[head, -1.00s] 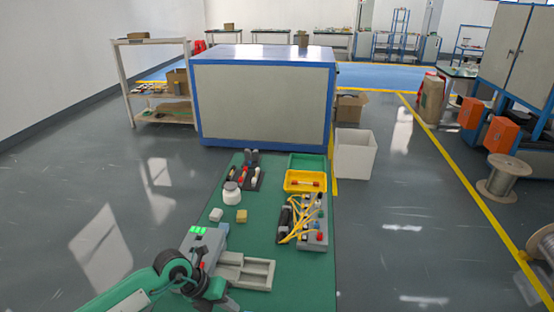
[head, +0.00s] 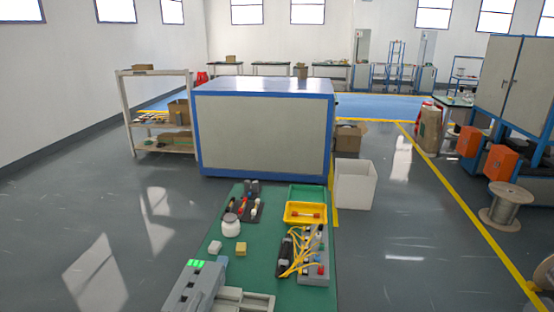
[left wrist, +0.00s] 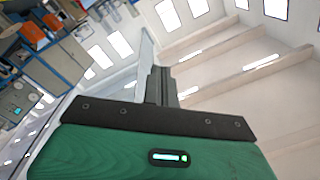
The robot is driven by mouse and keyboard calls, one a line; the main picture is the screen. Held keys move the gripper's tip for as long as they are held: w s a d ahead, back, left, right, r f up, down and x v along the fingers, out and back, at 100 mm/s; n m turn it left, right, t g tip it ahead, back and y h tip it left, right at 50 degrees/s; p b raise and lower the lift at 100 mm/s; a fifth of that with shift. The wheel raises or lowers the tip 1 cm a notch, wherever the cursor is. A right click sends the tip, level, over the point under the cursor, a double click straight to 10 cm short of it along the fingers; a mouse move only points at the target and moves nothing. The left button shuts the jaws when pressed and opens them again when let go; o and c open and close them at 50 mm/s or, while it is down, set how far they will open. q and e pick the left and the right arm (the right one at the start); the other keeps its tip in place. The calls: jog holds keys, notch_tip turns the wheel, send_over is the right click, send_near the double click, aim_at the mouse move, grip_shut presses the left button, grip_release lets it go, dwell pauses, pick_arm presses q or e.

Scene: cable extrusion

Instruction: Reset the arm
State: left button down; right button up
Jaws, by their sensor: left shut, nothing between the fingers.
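My left gripper (left wrist: 161,85) shows in the left wrist view, with a green body and dark fingers together and nothing between them. It points at the room's ceiling and windows, away from the table. In the head view no part of my arms can be seen now. My right gripper is in neither view. The green work table (head: 262,262) lies in front of me in the head view.
On the table are a grey device with green lights (head: 197,281), a white jar (head: 231,226), small blocks, a yellow bin (head: 304,213), a green tray (head: 308,193) and yellow cables (head: 297,262). A white bin (head: 355,186) stands right of it; a large blue-framed cabinet (head: 264,133) stands behind.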

pick_arm(q)
jog(key=s+a+f+n+g+y, duration=0.4)
jog(key=s+a+f+n+g, duration=0.15)
jog(key=s+f, duration=0.35)
jog(key=s+f+n+g+h, duration=0.1)
jog(key=s+f+g, duration=0.3)
jog(key=s, duration=0.3)
jog(key=s+f+n+g+h, duration=0.1)
jog(key=s+f+g, duration=0.35)
jog(key=s, duration=0.35)
notch_tip(320, 180, down, 30)
jog(key=g, duration=0.2)
jog(key=s+a+f, duration=0.2)
jog(key=s+f, duration=0.8)
jog(key=s+a+f+g+b, duration=0.1)
jog(key=s+f, duration=0.8)
jog(key=f, duration=0.2)
jog(key=shift+s+a+f+m, duration=0.25)
jog(key=shift+s+a+m, duration=0.1)
jog(key=shift+m, duration=0.1)
